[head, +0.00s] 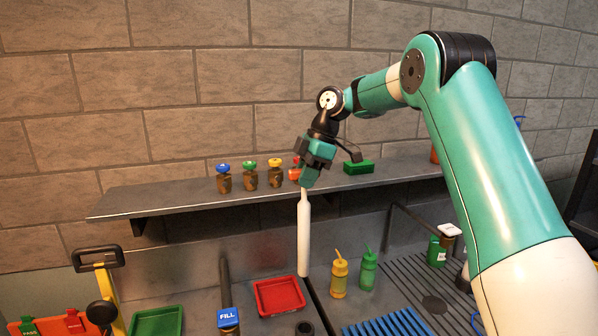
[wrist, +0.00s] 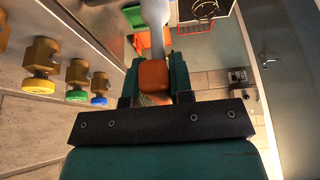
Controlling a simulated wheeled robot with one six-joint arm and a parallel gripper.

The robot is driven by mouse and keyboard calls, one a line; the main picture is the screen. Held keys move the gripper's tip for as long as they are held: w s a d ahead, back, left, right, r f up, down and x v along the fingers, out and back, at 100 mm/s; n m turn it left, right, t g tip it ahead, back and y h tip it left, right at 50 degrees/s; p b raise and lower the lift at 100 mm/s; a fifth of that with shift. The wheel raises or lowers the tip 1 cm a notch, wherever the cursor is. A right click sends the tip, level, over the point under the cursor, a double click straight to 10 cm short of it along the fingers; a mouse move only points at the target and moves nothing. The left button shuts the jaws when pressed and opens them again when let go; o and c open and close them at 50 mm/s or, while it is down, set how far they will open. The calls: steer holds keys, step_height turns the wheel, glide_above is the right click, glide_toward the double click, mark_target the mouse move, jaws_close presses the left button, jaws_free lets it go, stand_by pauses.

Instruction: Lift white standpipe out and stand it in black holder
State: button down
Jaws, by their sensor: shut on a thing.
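The white standpipe (head: 304,238) hangs nearly upright in the head view, above the sink area. My gripper (head: 309,179) is shut on its top end. In the wrist view, an orange block-like part (wrist: 154,76) sits between the jaws of my gripper (wrist: 153,80), and the pale pipe (wrist: 155,22) runs away beyond it. The pipe's lower end shows in the head view, left of the yellow bottle; I cannot tell its exact height above the surface. A dark round piece (head: 304,328) at the bottom edge may be the black holder; it is partly cut off.
A shelf (head: 190,196) with several colored valves (head: 250,176) and a green sponge (head: 358,167) runs behind my gripper. A red tray (head: 279,297), a blue FILL block (head: 228,318), a yellow bottle (head: 339,277) and a green bottle (head: 368,270) stand close around the pipe.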

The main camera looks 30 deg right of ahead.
mark_target(307, 268)
steer(key=shift+d, duration=0.3)
step_height(307, 268, down, 22)
steer(key=b, duration=2)
steer(key=shift+f+b, duration=0.35)
steer(key=shift+b, duration=0.15)
stand_by(0.4)
steer(key=shift+f+b, duration=1.9)
steer(key=shift+f, duration=0.2)
stand_by(0.4)
steer(key=c, duration=0.9)
jaws_free()
steer(key=shift+s, duration=0.1)
